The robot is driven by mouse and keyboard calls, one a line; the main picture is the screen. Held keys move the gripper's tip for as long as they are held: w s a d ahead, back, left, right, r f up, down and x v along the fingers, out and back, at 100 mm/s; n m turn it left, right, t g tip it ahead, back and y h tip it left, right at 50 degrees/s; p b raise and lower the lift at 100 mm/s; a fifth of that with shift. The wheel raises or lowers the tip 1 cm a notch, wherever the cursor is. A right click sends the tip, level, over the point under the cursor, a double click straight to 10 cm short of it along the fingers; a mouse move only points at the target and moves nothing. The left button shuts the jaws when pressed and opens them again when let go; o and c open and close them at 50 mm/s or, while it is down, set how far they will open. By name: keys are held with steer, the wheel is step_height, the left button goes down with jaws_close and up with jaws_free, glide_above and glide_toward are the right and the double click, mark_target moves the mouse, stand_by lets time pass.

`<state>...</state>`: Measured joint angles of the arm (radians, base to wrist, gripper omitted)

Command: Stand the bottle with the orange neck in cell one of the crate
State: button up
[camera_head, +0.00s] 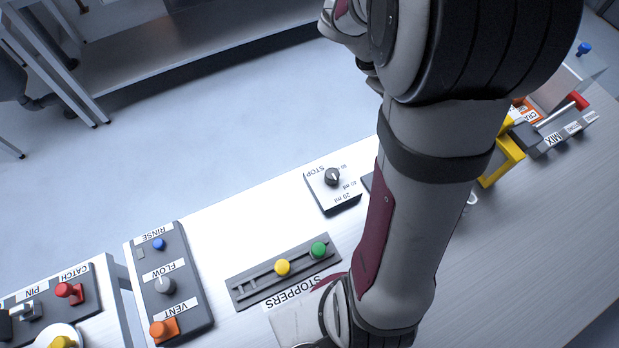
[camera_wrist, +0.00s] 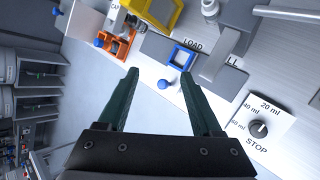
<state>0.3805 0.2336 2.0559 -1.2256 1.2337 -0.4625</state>
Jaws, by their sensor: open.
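My gripper (camera_wrist: 160,74) is open in the wrist view, with two dark green fingers apart and nothing between them. It hangs above the bench edge and floor. Beyond the left fingertip is an orange open-framed holder (camera_wrist: 128,49). In the head view an orange part with a label starting "CRA" (camera_head: 527,112) shows at the right, partly hidden by my arm; it may be the crate. I cannot make out cell one. I cannot identify a bottle with an orange neck in either view. My gripper's fingers are not visible in the head view.
A yellow frame (camera_head: 503,160) stands beside my arm. A blue square frame (camera_wrist: 182,57) sits by the LOAD label, with a blue knob (camera_wrist: 163,84) near it. The STOP dial (camera_wrist: 258,128) is at right. The STOPPERS rail (camera_head: 284,270) holds yellow and green stoppers.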

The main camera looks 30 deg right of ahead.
steer(key=s+a+m+t+y, duration=0.1)
steer(key=s+a+m+y, duration=0.2)
steer(key=a, duration=0.7)
steer(key=s+a+m+t+y, duration=0.1)
steer(key=s+a+m+y, duration=0.2)
steer(key=a, duration=0.7)
steer(key=s+a+m+y, duration=0.2)
steer(key=s+a, duration=0.4)
steer(key=a, duration=0.3)
steer(key=shift+s+a+m+t+y, duration=0.2)
steer(key=shift+a+m+t+y, duration=0.2)
steer(key=shift+y, duration=0.4)
